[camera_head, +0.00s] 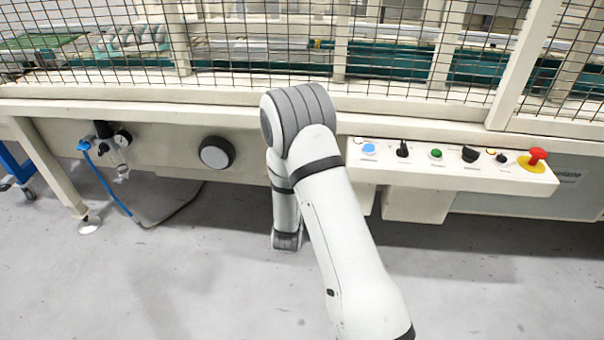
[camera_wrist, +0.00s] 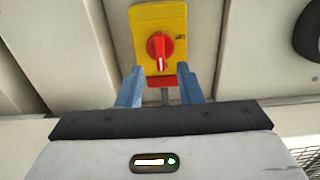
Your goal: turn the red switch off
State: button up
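The red switch (camera_wrist: 160,47) is a rotary knob on a yellow plate (camera_wrist: 145,20), fixed to a pale machine panel. Its grip stands roughly upright in the wrist view, with a white mark on it. My gripper (camera_wrist: 160,72) has its two blue fingers spread apart, one to each side below the knob in the picture. Nothing is held between them. I cannot tell whether the fingertips touch the plate. In the head view my arm hides the gripper, and this switch does not show.
A control box (camera_head: 400,178) carries several knobs and buttons, including a red mushroom button (camera_head: 537,156) on yellow. A round black fitting (camera_head: 216,152) sits on the machine front left of my arm. A blue hose (camera_head: 105,180) hangs farther left. The grey floor (camera_head: 170,290) is clear.

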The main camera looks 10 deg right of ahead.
jog(key=shift+b+x, duration=0.35)
jog(key=shift+x, duration=1.75)
jog(key=shift+c, duration=0.4)
